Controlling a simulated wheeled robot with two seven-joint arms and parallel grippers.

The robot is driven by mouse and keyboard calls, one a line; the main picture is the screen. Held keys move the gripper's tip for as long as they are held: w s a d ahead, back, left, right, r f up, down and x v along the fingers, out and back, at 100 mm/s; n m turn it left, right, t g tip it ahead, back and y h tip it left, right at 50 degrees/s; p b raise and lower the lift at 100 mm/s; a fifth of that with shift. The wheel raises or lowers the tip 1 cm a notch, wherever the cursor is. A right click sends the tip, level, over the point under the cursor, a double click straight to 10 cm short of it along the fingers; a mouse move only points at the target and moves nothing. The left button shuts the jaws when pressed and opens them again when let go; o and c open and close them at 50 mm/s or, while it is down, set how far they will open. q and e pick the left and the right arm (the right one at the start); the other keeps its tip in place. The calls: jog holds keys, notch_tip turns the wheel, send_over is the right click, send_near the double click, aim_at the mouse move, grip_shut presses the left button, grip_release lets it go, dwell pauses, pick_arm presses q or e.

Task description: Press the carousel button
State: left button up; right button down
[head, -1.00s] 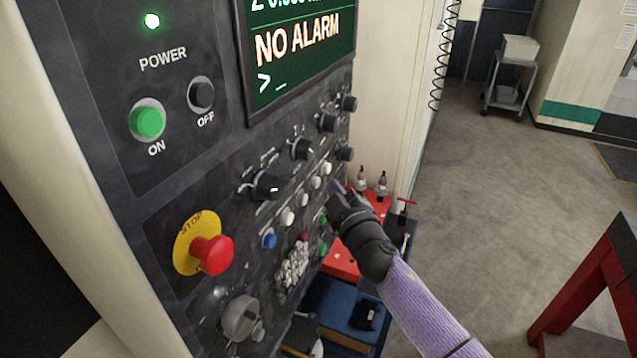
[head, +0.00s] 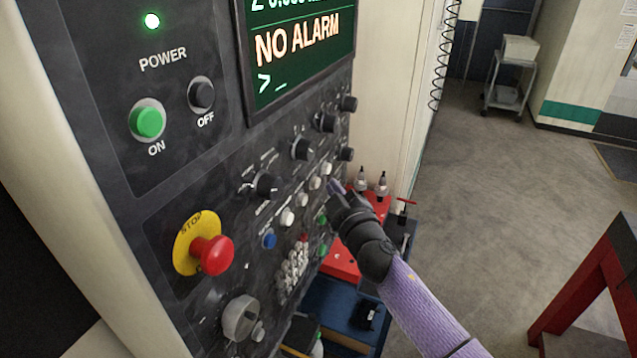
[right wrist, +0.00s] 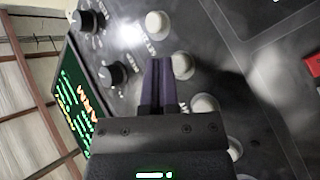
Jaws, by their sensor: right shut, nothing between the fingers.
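A row of white round buttons runs up the dark control panel; the lower ones show in the head view, one of them here (head: 287,218). I cannot read which label says carousel. My right gripper (head: 334,188) is shut and empty, its fingertips close to the panel beside the upper white buttons. In the right wrist view the shut fingers (right wrist: 159,64) point at the panel between a top white button (right wrist: 157,24) and another white button (right wrist: 182,66) just to their right. I cannot tell whether the tips touch anything. My left gripper is out of view.
A red stop button (head: 212,254) sticks out at the lower left of the panel. Black knobs (head: 267,185) sit above the white buttons. A blue button (head: 269,239) is below them.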

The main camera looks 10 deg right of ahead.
jog(key=shift+a, duration=0.1)
dwell(0.4)
jog(key=shift+w+a, duration=0.2)
jog(key=shift+a, duration=0.05)
jog(key=shift+w+a+b, duration=0.25)
jog(key=shift+a+b, duration=0.1)
dwell(0.6)
jog(key=shift+s+d, duration=0.1)
jog(key=shift+d, duration=0.05)
jog(key=shift+s+d+p, duration=0.35)
jog(key=shift+s+d, duration=0.05)
jog(key=shift+d, duration=0.15)
jog(key=s+d, duration=0.1)
jog(key=d, duration=0.1)
jog(key=s+d+p, duration=0.1)
jog(key=d, duration=0.1)
jog(key=shift+s, duration=0.4)
